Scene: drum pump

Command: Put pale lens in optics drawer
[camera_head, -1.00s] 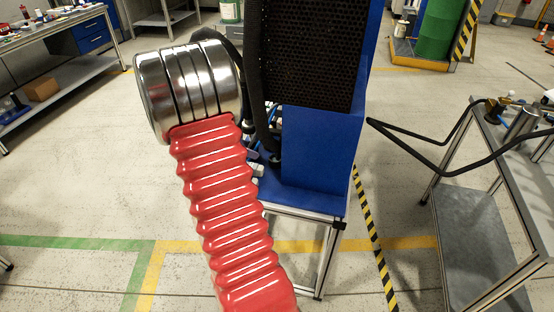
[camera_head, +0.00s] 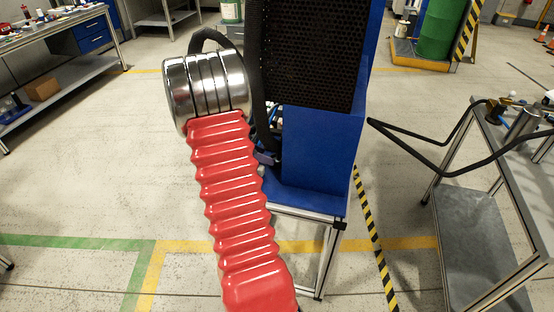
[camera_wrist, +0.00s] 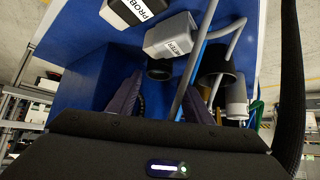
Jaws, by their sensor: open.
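I cannot make out a pale lens in either view. No drawer labelled for optics can be read; a blue drawer unit (camera_head: 95,36) sits under the bench at the far left in the head view. My gripper (camera_wrist: 162,84) shows in the wrist view with its two dark fingers apart, open, and nothing seen held between them. It points at the blue equipment stand (camera_head: 318,150). Beyond the fingers are a pale box marked METER (camera_wrist: 171,37) and a white box marked PROB (camera_wrist: 136,9), its label cut off. In the head view my arm and the stand hide the gripper.
A metal cart (camera_head: 470,225) with a black hose (camera_head: 420,150) stands at right. A cluttered bench (camera_head: 50,38) is at left.

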